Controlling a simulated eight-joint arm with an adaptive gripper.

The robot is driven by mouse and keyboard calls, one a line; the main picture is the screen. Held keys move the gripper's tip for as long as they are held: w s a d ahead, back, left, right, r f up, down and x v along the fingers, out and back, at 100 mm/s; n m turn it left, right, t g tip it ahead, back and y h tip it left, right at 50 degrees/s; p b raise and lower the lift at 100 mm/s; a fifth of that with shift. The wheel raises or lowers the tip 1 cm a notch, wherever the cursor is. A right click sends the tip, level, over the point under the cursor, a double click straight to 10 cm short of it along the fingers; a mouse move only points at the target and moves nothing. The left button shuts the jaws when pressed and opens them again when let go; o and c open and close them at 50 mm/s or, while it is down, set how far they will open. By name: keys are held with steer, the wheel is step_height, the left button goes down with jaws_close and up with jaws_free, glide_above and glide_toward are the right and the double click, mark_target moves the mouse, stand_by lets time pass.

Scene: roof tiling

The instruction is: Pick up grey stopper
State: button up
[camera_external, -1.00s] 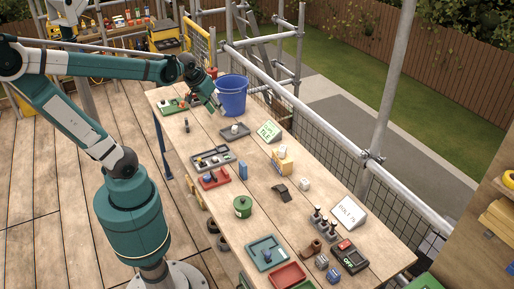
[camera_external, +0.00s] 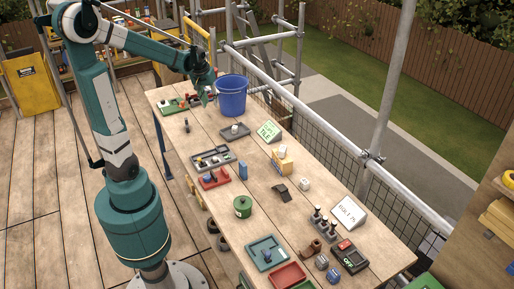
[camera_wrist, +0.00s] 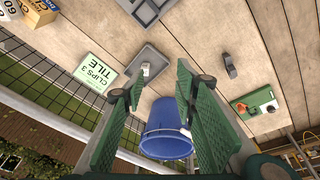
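A small dark grey upright piece (camera_external: 187,126) stands alone on the bench, left of the grey tray; it also shows in the wrist view (camera_wrist: 231,66). A pale grey-white piece (camera_external: 235,127) sits on the grey tray (camera_external: 228,134), and shows in the wrist view (camera_wrist: 146,69). I cannot tell which of these is the grey stopper. My gripper (camera_wrist: 160,82) is open and seems empty, its two green fingers apart. In the external view my gripper (camera_external: 206,93) hangs over the far end of the bench, beside the blue bucket and away from both pieces.
The blue bucket (camera_external: 232,94) stands close to my gripper and shows between its fingers in the wrist view (camera_wrist: 166,135). A green tray (camera_external: 170,106) with small parts lies at the far left. A "CLIPS 3 TILE" sign (camera_wrist: 95,72) stands near the grey tray. Bare bench surrounds the dark grey piece.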

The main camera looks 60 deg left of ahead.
steer(key=s+a+f+n+g, duration=0.1)
steer(key=a+f+n, duration=0.1)
steer(key=a+f, duration=0.35)
steer(key=s+a+f+n, duration=0.1)
steer(key=a+f, duration=0.2)
steer(key=a, duration=0.5)
steer(key=n+g+h+b, duration=0.1)
steer(key=n+b, duration=0.1)
steer(key=n, duration=0.1)
glide_above(181, 117)
steer(key=f, duration=0.8)
steer(key=shift+w+a+f, duration=0.1)
steer(key=shift+w+f, duration=0.1)
steer(key=shift+f, duration=0.15)
steer(key=shift+f, duration=0.1)
steer(key=shift+f, duration=1.2)
steer(key=shift+s+f, duration=0.15)
steer(key=shift+f, duration=2.45)
steer(key=shift+c, duration=0.7)
steer(key=c, duration=0.8)
